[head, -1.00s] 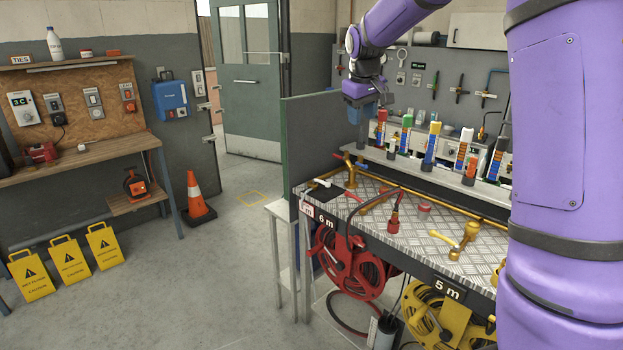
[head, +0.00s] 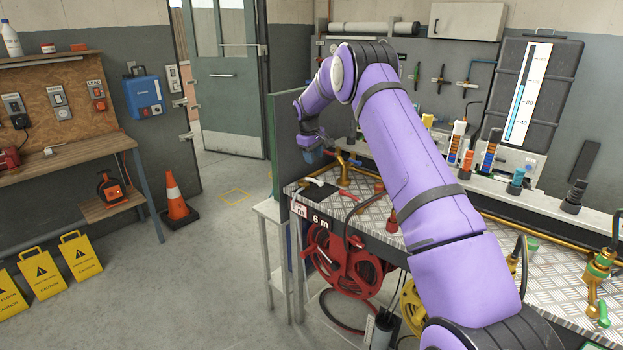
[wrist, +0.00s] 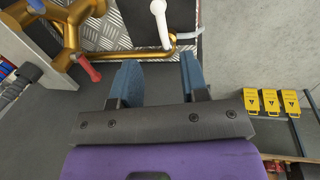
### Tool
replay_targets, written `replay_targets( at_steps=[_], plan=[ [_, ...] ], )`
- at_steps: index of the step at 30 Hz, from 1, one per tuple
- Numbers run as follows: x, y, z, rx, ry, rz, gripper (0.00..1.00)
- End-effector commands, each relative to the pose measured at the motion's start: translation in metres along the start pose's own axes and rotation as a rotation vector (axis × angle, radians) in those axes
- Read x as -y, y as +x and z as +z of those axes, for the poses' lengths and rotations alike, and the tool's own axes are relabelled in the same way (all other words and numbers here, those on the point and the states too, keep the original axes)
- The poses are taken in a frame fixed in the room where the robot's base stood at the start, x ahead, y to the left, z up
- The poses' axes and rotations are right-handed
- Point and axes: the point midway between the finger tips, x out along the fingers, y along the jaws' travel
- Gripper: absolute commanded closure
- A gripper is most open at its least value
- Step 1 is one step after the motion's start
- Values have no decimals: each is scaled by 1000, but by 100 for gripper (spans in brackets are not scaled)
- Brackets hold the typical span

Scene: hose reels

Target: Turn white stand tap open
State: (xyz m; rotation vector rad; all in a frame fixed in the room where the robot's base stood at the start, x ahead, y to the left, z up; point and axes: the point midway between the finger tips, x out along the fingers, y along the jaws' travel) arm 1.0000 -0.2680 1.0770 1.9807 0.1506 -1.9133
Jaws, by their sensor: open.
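The white tap lever (head: 318,183) is at the left end of the tread-plate bench top in the head view. In the wrist view the white lever (wrist: 160,22) is beyond my fingers, beside a brass pipe (wrist: 130,53). My gripper (wrist: 158,78) is open, with two blue fingers apart and nothing between them. In the head view my gripper (head: 313,152) hangs above the bench's left end, near the white lever and apart from it. My arm hides part of the bench.
A red lever (wrist: 88,68) on brass fittings is left of my fingers in the wrist view. A green partition (head: 282,140) stands by the bench's left end. A red hose reel (head: 335,260) hangs below. An orange cone (head: 178,200) stands on open floor.

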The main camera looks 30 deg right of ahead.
Motion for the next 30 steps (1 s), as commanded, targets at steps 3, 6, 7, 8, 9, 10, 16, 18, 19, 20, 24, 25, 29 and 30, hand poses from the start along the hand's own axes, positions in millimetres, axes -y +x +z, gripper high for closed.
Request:
replay_targets(
  at_steps=[3, 6, 7, 8, 9, 10, 16, 18, 19, 20, 24, 25, 29, 30],
  plan=[
    [0, 12, 0, 2, 0, -1, 59],
    [0, 26, 1, 3, 0, -2, 59],
    [0, 32, 1, 3, 0, -2, 59],
    [1, 38, 0, 3, 0, -2, 59],
    [1, 45, 0, 3, 0, -2, 59],
    [1, 50, 0, 3, 0, -2, 59],
    [1, 83, 1, 2, 0, -2, 59],
    [1, 91, 0, 2, 0, -2, 59],
    [1, 94, 0, 1, 1, -1, 59],
    [1, 96, 0, 0, 1, -1, 59],
    [1, 104, 0, 1, 1, -1, 59],
    [1, 105, 0, 0, 1, -1, 59],
    [0, 106, 0, 0, 1, -1, 59],
    [0, 106, 0, 0, 1, -1, 59]
  ],
)
